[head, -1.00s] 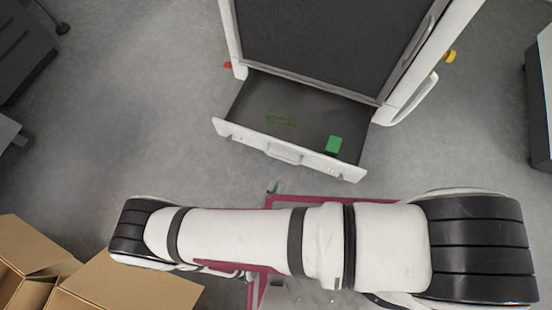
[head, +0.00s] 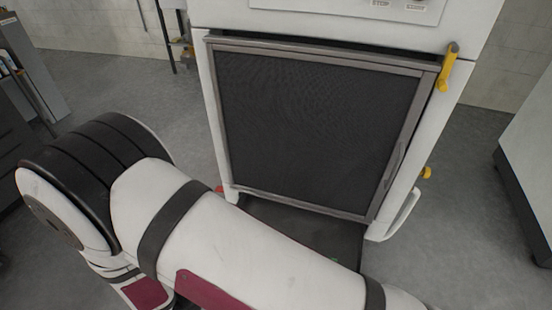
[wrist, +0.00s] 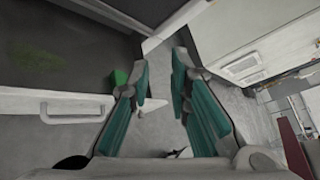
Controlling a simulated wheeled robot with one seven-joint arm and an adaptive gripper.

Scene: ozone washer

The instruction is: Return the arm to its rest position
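My arm stretches across the lower part of the head view, with its elbow raised at the left. My gripper is outside the head view. In the wrist view my gripper (wrist: 160,72) is open, its two teal-padded fingers apart with nothing held between them. A green block (wrist: 120,77) lies in the open drawer, just left of the left finger and partly hidden by it. The pulled-out drawer (wrist: 45,102) with its handle fills the left of the wrist view. In the head view the drawer (head: 300,222) is mostly hidden by my arm.
The washer's dark-panelled door (head: 310,130) stands above the drawer, with a yellow handle (head: 447,68) at its upper right. A white cabinet (head: 530,150) stands at the right and dark furniture at the left edge. Grey floor is free on both sides.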

